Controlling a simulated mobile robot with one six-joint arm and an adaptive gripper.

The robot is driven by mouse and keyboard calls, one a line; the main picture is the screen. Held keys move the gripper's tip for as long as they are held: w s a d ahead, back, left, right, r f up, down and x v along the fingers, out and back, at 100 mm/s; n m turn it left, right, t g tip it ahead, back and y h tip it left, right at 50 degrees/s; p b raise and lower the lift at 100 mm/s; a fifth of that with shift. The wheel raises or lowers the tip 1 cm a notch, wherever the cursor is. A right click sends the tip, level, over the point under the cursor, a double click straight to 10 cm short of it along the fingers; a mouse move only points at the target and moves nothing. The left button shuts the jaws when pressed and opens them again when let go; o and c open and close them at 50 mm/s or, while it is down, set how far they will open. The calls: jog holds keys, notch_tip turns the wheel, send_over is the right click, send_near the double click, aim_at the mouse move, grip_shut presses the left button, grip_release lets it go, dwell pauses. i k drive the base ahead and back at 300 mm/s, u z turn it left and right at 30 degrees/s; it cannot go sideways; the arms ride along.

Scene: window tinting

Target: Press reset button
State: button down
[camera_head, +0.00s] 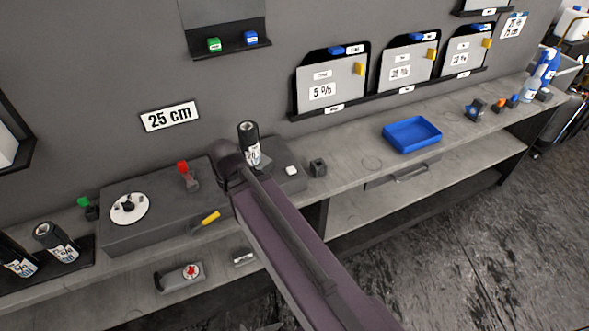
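No part I can see is legibly marked as reset. A small white block or button (291,170) sits on the dark machine, just right of my arm's far joint. A red-topped lever (184,171) stands on the machine left of that joint. A round red-and-white control (193,271) sits on a grey box on the lower shelf. A green knob (84,202) is at the machine's left end. My purple arm link reaches up from the bottom right and covers part of the machine. My gripper cannot be made out; it is hidden beyond the arm's far joint or out of frame.
The dark machine (150,236) bears a white dial (129,208) and a yellow handle (211,218). A black canister (249,143) stands behind my arm. A blue tray (412,134) lies on the grey counter (352,168). The floor at right is clear.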

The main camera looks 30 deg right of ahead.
aim_at(291, 171)
jog(key=z, duration=1.5)
jog(key=k, duration=0.65)
jog(key=u, duration=1.7)
